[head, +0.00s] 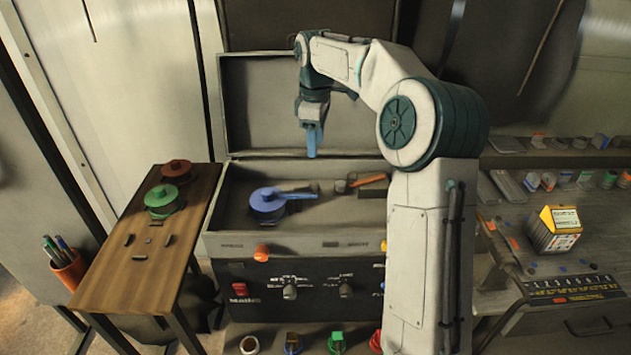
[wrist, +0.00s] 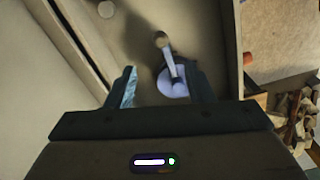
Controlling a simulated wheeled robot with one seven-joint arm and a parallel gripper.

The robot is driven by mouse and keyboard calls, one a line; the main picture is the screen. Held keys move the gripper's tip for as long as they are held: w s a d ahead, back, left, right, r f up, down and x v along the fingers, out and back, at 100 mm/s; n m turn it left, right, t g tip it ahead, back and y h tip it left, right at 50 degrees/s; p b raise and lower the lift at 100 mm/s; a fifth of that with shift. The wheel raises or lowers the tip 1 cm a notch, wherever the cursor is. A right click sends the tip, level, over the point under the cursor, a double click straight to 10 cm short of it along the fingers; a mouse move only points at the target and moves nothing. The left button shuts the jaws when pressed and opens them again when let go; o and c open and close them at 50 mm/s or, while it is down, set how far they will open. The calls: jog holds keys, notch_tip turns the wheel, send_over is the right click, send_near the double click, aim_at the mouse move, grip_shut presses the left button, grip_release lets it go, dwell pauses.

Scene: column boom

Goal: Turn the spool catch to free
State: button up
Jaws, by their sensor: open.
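An open grey case (head: 222,240) stands in the middle of the head view. Inside it at left sits a round blue spool-like piece (head: 266,203) with a blue bar (head: 296,195) pointing right. I take this bar for the spool catch, but no label on it is readable. My gripper (head: 312,155) hangs fingers-down above the case, apart from the piece and up to its right. In the wrist view, my open gripper (wrist: 163,88) has nothing held; a pale blue disc (wrist: 168,84) with a bar (wrist: 171,62) ending in a round knob shows between and beyond the fingers.
The raised lid (head: 265,110) stands behind the case. An orange-handled item (head: 370,181) lies inside at right. A wooden bench (head: 130,270) at left bears a green spool (head: 161,196) and a red one (head: 176,170). Knobs and a red switch (head: 240,289) line the front panel.

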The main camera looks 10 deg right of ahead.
aim_at(315, 183)
notch_tip(315, 183, down, 13)
jog(key=shift+r+p, duration=0.2)
jog(key=shift+p, duration=0.1)
jog(key=c, duration=1)
